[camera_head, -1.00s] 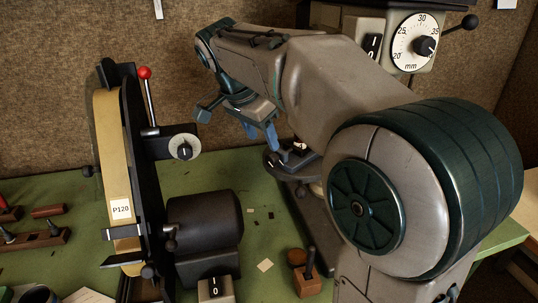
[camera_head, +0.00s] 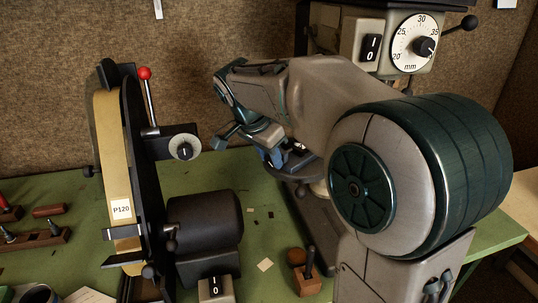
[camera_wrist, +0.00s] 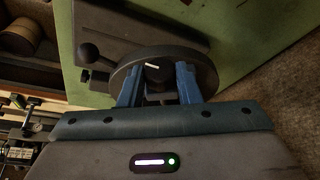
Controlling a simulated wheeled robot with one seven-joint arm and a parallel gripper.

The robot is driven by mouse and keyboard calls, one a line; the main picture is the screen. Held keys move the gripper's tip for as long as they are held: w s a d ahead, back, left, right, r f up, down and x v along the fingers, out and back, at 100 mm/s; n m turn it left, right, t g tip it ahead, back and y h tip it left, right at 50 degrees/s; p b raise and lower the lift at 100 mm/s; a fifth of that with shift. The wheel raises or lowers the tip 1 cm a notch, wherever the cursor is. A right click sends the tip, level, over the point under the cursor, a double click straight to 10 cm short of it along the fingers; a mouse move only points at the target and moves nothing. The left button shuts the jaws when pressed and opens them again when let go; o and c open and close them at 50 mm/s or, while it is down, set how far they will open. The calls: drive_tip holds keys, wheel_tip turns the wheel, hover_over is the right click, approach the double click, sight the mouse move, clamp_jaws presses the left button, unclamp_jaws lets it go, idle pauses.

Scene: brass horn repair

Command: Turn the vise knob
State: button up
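The vise knob (camera_wrist: 156,75) is black with a white mark on top. It sits over a round dark plate (camera_wrist: 123,80) in the wrist view. My gripper (camera_wrist: 158,70) has its two blue fingers apart, one on each side of the knob, with gaps showing between fingers and knob. Whether the fingertips reach down beside the knob is hard to tell. In the head view my gripper (camera_head: 277,155) is low over the drill stand's round table, and the knob (camera_head: 298,148) shows small beside the fingers, partly hidden by my arm.
A belt sander (camera_head: 122,190) with its own knob (camera_head: 184,148) stands left of my arm. The drill press head (camera_head: 385,35) with a dial is behind it. A ball-ended lever (camera_wrist: 90,53) lies near the round plate. Small wooden tools lie on the green bench (camera_head: 265,225).

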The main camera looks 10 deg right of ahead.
drive_tip(key=shift+r+g+p, duration=0.1)
drive_tip(key=shift+g+p, duration=0.2)
drive_tip(key=shift+p, duration=0.1)
drive_tip(key=shift+w+a+r+g+h+p, duration=0.15)
drive_tip(key=shift+g+h+p, duration=0.25)
drive_tip(key=shift+p, duration=0.25)
drive_tip(key=shift+w+a+n+g+h+p, duration=0.15)
drive_tip(key=shift+n+g+h+p, duration=0.35)
drive_tip(key=shift+g+p, duration=0.65)
drive_tip(key=shift+w+g+h+p, duration=0.15)
drive_tip(key=shift+g+h+p, duration=0.65)
drive_tip(key=shift+p, duration=0.45)
drive_tip(key=shift+w+f+n+g+h+p, duration=0.1)
drive_tip(key=shift+f+n+g+h+p, duration=0.35)
drive_tip(key=shift+g+h+p, duration=0.45)
drive_tip(key=shift+g, duration=0.35)
drive_tip(key=o, duration=1)
drive_tip(key=shift+c, duration=0.2)
